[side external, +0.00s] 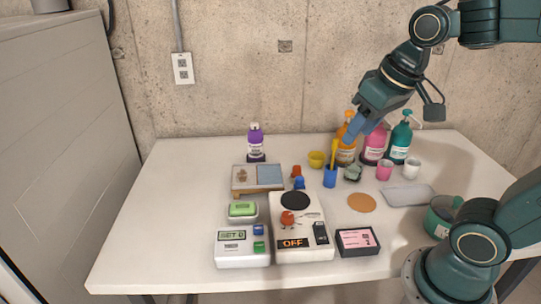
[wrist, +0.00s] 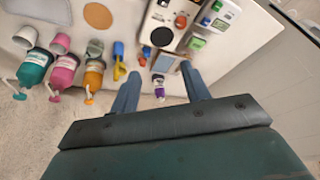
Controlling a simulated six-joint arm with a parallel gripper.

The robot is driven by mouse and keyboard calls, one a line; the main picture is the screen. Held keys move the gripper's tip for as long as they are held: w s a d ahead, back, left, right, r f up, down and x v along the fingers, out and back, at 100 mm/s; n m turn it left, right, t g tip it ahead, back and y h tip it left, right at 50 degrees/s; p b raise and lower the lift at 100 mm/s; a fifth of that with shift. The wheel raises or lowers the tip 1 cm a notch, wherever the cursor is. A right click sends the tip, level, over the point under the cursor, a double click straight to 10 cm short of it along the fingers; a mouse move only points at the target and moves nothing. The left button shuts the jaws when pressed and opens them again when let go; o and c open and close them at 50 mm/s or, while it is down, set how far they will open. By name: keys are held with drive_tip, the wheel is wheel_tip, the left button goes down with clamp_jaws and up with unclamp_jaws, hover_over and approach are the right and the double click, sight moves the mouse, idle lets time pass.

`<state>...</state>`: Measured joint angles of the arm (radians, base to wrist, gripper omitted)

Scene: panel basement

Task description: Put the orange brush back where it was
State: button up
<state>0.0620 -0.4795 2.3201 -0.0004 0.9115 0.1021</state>
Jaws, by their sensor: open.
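I cannot pick out an orange brush for certain. My gripper (side external: 358,128) is above the back of the table, just above and right of the blue cup in the side view. In the wrist view its two fingers (wrist: 160,74) are apart with nothing between them.
Orange, pink and teal pump bottles (side external: 374,146) stand close by at the back right. A purple bottle (side external: 256,142) is at the back left. The table's left side (side external: 170,200) is clear.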

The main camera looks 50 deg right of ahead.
drive_tip(key=s+a+f+n+t, duration=0.1)
drive_tip(key=s, duration=0.5)
drive_tip(key=shift+s+a+f+n, duration=0.2)
drive_tip(key=shift+a+n, duration=0.05)
drive_tip(key=shift+n, duration=0.15)
idle(0.3)
